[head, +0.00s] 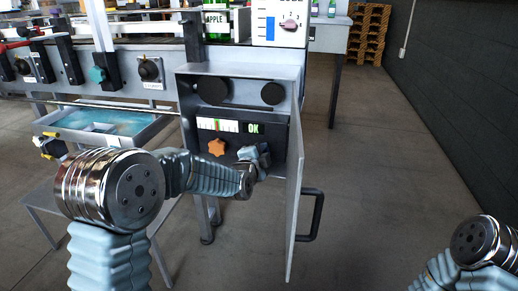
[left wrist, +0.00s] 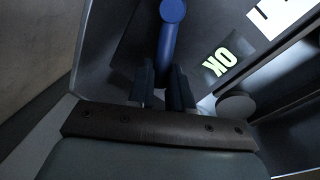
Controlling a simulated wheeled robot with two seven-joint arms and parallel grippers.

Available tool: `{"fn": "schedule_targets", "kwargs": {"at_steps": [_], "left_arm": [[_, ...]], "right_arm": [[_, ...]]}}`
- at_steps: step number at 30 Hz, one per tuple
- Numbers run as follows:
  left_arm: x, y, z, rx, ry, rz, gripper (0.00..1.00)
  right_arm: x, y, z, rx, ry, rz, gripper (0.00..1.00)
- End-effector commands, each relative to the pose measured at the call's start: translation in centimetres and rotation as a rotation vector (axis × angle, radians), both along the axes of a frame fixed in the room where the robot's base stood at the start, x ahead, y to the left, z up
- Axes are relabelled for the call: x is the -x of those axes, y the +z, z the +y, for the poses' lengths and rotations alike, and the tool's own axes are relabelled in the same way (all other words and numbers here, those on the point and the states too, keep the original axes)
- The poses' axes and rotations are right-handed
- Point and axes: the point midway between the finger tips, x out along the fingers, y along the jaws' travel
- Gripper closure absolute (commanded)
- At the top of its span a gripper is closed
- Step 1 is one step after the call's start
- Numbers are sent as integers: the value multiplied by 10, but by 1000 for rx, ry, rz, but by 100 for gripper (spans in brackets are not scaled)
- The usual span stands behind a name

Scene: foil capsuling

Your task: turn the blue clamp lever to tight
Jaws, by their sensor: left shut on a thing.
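The blue clamp lever (left wrist: 166,42) shows in the left wrist view as a blue bar with a round end, running down between the fingers. My left gripper (left wrist: 163,88) is shut on it. In the head view my left gripper (head: 262,153) reaches into the open cabinet (head: 190,95), just below the lit green OK sign (head: 253,127), and hides the lever. The OK sign also shows in the left wrist view (left wrist: 219,62), tilted. Only part of my right arm shows at the lower right of the head view; its gripper is out of the picture.
The cabinet door (head: 296,205) stands open right beside my left gripper, with a dark handle (head: 314,215) on it. An orange star knob (head: 217,147) sits left of the gripper, below a gauge (head: 217,125). Open floor lies right of the door.

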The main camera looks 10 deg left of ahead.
Motion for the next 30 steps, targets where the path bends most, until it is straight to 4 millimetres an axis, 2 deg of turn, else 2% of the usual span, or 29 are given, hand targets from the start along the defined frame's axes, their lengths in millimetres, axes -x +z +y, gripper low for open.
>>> {"fn": "schedule_targets", "kwargs": {"at_steps": [6, 15, 30], "left_arm": [[1, -10, -6, -186, -3, -4, 100], [1, -21, -8, -370, -2, -12, 100], [0, -28, -7, -458, 0, -15, 100]], "right_arm": [[1, 9, 3, -3, 4, 2, 65], [2, 16, 5, -8, 9, 4, 65], [3, 18, 6, -10, 11, 5, 65]]}}
